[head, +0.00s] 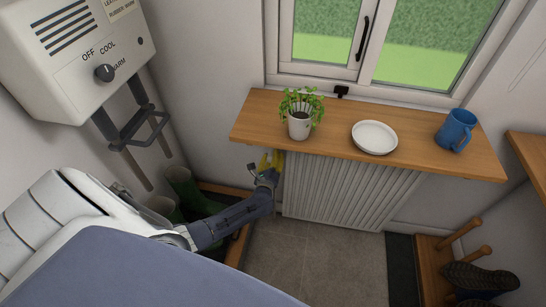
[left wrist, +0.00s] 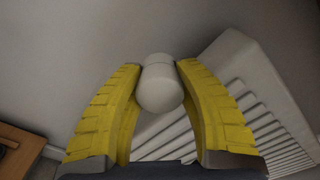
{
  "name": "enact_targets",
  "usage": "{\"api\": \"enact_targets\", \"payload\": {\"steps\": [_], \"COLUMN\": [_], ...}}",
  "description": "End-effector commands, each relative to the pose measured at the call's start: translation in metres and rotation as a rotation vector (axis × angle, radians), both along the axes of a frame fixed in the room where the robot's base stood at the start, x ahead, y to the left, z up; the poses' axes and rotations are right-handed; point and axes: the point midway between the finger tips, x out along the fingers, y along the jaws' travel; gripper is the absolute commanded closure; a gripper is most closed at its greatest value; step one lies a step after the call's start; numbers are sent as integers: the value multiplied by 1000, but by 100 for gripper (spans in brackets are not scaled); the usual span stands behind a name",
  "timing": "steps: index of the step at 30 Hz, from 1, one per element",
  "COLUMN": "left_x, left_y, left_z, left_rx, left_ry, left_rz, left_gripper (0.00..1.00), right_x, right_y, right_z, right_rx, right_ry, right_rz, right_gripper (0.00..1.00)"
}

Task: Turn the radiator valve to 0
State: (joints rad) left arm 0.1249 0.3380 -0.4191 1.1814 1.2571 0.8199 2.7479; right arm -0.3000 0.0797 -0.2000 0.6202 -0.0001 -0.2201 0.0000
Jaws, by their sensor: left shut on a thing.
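The radiator (head: 345,192) is white and ribbed and stands under the wooden shelf; its top and ribs also show in the left wrist view (left wrist: 235,65). The radiator valve (left wrist: 160,85) is a white rounded knob at the radiator's end. My left gripper (head: 268,162) reaches in under the left end of the shelf. In the left wrist view its yellow fingers (left wrist: 160,72) are shut on the valve, one on each side. No number or mark on the valve can be made out. In the head view the valve is hidden. My right gripper is not in view.
The wooden shelf (head: 340,138) overhangs the gripper and holds a potted plant (head: 299,126), a white plate (head: 374,137) and a blue mug (head: 456,130). Green boots (head: 190,194) stand close to my left arm. A wall heater (head: 75,55) hangs at upper left.

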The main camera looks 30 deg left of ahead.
Motion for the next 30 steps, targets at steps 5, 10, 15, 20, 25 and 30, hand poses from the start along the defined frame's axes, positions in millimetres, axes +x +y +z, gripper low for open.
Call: {"api": "enact_targets", "payload": {"steps": [5, 10, 15, 20, 25, 30], "left_x": [2, 2, 2, 2, 1, 0], "left_y": [1, 1, 1, 2, 1, 1], "left_z": [3, 3, 3, 3, 1, 1], "left_rx": [-17, -20, -19, -19, -19, -18], "left_ry": [-12, -13, -13, -12, -10, -8], "left_rz": [1, 1, 1, 2, 1, 1], "left_gripper": [95, 95, 95, 51, 35, 35], "right_x": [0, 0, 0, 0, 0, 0], "right_y": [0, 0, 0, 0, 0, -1], "right_z": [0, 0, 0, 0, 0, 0], "right_rx": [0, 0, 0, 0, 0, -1], "right_ry": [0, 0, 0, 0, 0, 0], "right_rz": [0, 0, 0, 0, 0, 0], "right_gripper": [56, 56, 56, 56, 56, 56]}}
